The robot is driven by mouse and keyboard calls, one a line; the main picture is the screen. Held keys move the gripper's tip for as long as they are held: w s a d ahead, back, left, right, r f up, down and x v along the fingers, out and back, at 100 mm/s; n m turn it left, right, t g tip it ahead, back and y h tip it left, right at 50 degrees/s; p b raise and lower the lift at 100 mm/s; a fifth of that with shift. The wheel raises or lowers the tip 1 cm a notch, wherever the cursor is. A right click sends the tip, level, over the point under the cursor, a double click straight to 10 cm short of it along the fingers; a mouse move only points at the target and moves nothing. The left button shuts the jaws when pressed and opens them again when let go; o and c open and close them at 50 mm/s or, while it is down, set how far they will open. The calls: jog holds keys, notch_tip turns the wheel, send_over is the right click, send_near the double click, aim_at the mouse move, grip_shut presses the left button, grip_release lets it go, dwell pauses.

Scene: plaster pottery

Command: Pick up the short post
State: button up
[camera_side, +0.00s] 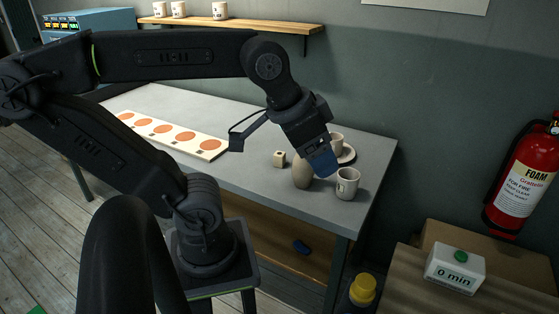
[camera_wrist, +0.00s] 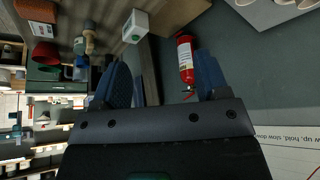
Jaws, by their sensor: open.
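A small cream block (camera_side: 279,159) with a dark mark, likely the short post, stands on the grey table (camera_side: 240,110) near its middle right. My gripper (camera_side: 322,162) hangs above the right end of the table, to the right of the block, with its blue fingers angled down and to the right. In the wrist view my gripper (camera_wrist: 165,80) shows two blue fingers spread apart with nothing held between them. I cannot make out the block in the wrist view.
A beige vase (camera_side: 302,173) and a cup (camera_side: 347,184) stand close to my gripper. Another cup (camera_side: 336,139) is behind it, by a saucer (camera_side: 347,155). A white board (camera_side: 158,139) with orange discs lies left. A fire extinguisher (camera_side: 522,178) hangs right.

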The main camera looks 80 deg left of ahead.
jog(key=w+a+r+m+g+y, duration=0.25)
jog(key=w+a, duration=0.35)
jog(key=a, duration=0.3)
jog(key=w+a+r+m+g+y, duration=0.1)
jog(key=w+a+r+g, duration=0.15)
jog(key=w+a, duration=0.4)
jog(key=m+g, duration=0.4)
send_over(280, 154)
jog(key=w+d, duration=0.2)
jog(key=w, duration=0.1)
notch_tip(280, 154, down, 4)
jog(key=shift+h, duration=0.45)
jog(key=f, duration=0.8)
jog(key=s+a+f, duration=0.1)
jog(key=f, duration=1.7)
jog(key=shift+s+a+f, duration=0.1)
jog(key=shift+s+a, duration=0.2)
jog(key=shift+s, duration=0.1)
jog(key=shift+x, duration=3.05)
jog(key=shift+d, duration=0.1)
jog(key=c, duration=1.1)
